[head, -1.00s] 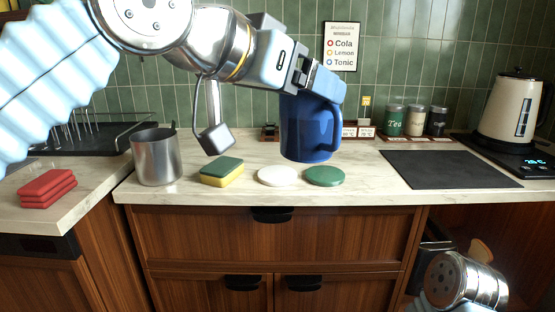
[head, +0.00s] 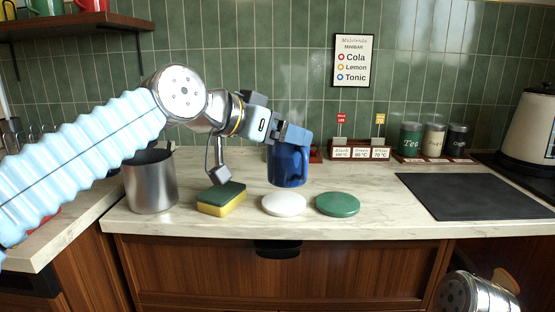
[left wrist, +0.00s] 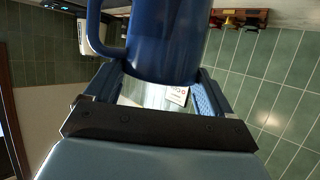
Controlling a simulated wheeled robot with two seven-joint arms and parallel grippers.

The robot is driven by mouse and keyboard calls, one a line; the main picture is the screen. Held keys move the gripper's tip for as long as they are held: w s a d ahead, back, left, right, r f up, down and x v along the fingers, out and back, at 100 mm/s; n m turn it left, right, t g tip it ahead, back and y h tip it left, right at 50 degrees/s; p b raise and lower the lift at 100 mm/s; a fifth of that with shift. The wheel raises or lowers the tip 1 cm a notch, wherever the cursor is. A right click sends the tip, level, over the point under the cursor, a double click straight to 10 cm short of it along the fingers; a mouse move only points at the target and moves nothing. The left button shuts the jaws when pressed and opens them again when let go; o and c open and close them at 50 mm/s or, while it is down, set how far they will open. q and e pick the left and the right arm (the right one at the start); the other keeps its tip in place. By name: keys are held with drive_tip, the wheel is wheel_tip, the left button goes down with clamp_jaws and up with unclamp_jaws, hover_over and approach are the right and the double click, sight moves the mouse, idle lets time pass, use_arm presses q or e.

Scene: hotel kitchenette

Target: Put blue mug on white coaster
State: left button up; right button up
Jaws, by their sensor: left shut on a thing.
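The blue mug (head: 288,168) hangs upright from my left gripper (head: 294,136), which is shut on its upper part. In the head view its bottom shows just above the far edge of the white coaster (head: 284,204); the gap between them is hard to judge. The coaster lies flat and empty on the counter. In the left wrist view the mug (left wrist: 168,40) sits between the two fingers of the gripper (left wrist: 157,88), with its handle to the left. My right gripper is out of view; only part of my right arm shows at the bottom right.
A green coaster (head: 337,204) lies just right of the white one. A yellow-green sponge (head: 221,199) and a steel canister (head: 150,182) stand to the left. A dark mat (head: 470,196) lies to the right. Canisters (head: 434,140) and small signs (head: 360,153) line the wall.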

sight(277, 156)
use_arm(q)
drive_tip(key=shift+w+a+f, duration=0.15)
drive_tip(key=shift+w+f, duration=0.35)
drive_tip(key=shift+f, duration=0.05)
drive_tip(key=f, duration=0.3)
drive_tip(key=shift+w+a+f+b, duration=0.1)
drive_tip(key=shift+w+a+b, duration=0.1)
drive_tip(key=shift+w+b, duration=0.15)
drive_tip(key=shift+f, duration=0.4)
drive_tip(key=o, duration=1.8)
drive_tip(key=b+v, duration=0.1)
drive_tip(key=v, duration=1.1)
drive_tip(key=shift+d, duration=0.1)
